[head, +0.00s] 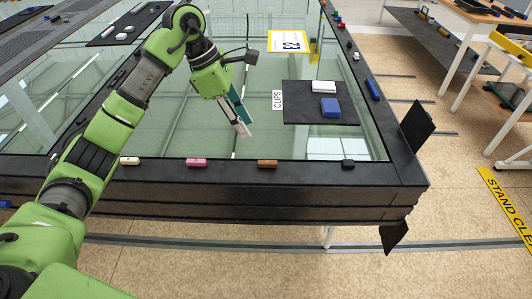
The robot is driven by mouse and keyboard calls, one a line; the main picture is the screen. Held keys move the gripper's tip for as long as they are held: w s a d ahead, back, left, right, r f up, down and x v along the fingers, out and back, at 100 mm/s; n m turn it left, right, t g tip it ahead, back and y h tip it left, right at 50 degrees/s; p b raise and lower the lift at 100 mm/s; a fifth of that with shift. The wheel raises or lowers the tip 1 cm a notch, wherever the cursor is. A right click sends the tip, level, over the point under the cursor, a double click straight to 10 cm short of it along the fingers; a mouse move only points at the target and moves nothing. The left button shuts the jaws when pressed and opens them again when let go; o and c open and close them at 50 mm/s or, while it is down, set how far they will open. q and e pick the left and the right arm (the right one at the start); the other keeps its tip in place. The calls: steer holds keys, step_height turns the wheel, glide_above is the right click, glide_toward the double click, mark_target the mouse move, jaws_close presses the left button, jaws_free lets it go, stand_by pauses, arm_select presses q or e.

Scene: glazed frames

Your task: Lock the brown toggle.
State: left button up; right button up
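The brown toggle (267,163) sits on the dark front rail of the glazed frame (330,180), in the middle of the head view. It is a small block lying along the rail; whether it is locked I cannot tell. My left gripper (243,131) hangs over the glass, above and left of the brown toggle in the picture and apart from it. Its fingers point down and look close together, but I cannot tell whether they are open or shut. No held thing shows. My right gripper is not in view.
On the same rail sit a pink toggle (196,162), a cream one (130,161) and a black one (348,163). A dark mat (300,113) beside the CLIPS label holds a white block (323,87) and a blue block (330,107). A yellow-edged sign (288,42) stands behind.

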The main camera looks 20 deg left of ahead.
mark_target(267, 162)
arm_select(q)
steer(key=p+x, duration=0.3)
steer(key=x, duration=0.9)
steer(key=shift+d+f+p, duration=0.3)
steer(key=shift+p, duration=0.1)
steer(key=shift+d+f, duration=0.1)
steer(key=shift+f, duration=0.3)
jaws_close()
